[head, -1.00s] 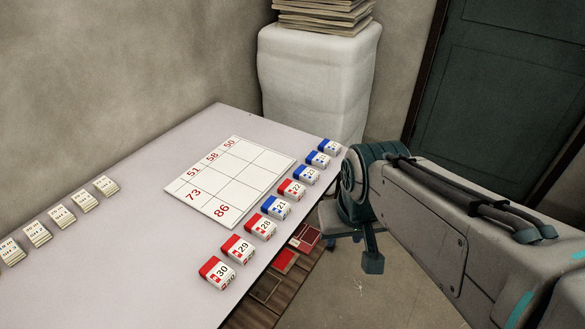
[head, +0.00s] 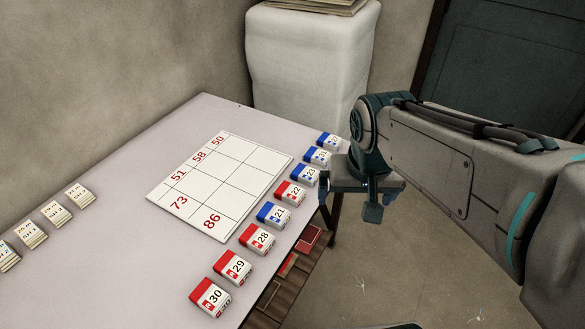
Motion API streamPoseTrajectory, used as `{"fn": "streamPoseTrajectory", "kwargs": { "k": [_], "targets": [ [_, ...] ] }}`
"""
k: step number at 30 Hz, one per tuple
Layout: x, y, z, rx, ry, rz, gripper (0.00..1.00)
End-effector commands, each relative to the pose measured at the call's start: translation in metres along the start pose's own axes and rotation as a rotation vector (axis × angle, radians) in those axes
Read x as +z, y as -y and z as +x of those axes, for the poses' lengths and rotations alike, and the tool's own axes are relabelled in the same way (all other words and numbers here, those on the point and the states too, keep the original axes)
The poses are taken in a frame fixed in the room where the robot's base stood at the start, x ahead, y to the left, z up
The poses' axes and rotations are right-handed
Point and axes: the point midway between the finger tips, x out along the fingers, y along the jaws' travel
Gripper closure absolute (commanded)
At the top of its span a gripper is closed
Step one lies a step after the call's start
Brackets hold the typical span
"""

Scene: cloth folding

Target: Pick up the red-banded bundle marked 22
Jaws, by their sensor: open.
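The red-banded bundle marked 22 (head: 290,193) lies on the table in the row along its right edge. It sits between a blue-banded bundle marked 21 (head: 273,216) and another blue-banded bundle (head: 305,175). My gripper (head: 366,205) hangs to the right of the row, past the table edge, apart from the bundle. It is open and holds nothing that I can see; its fingers are partly hidden by the wrist.
Red-banded bundles marked 28 (head: 257,239), 29 (head: 233,267) and 30 (head: 211,297) continue the row nearer me. A white numbered board (head: 222,178) lies left of the row. More bundles (head: 54,214) stand at the left. A white wrapped stack (head: 310,65) stands behind the table (head: 120,250).

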Motion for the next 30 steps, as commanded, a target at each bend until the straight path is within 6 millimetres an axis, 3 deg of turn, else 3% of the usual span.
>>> {"fn": "streamPoseTrajectory", "kwargs": {
  "k": [1,9,15,22,26,30],
  "targets": [
    [-0.011,0.009,0.028,0.011,0.005,0.021,0.0],
    [-0.089,0.069,0.106,0.092,-0.028,0.23,0.0],
    [-0.129,0.124,0.161,0.136,-0.086,0.371,0.0],
    [-0.149,0.162,0.189,0.153,-0.134,0.463,0.0],
    [-0.153,0.165,0.201,0.156,-0.141,0.479,0.0],
    [-0.154,0.16,0.227,0.158,-0.139,0.48,0.0]
  ]
}}
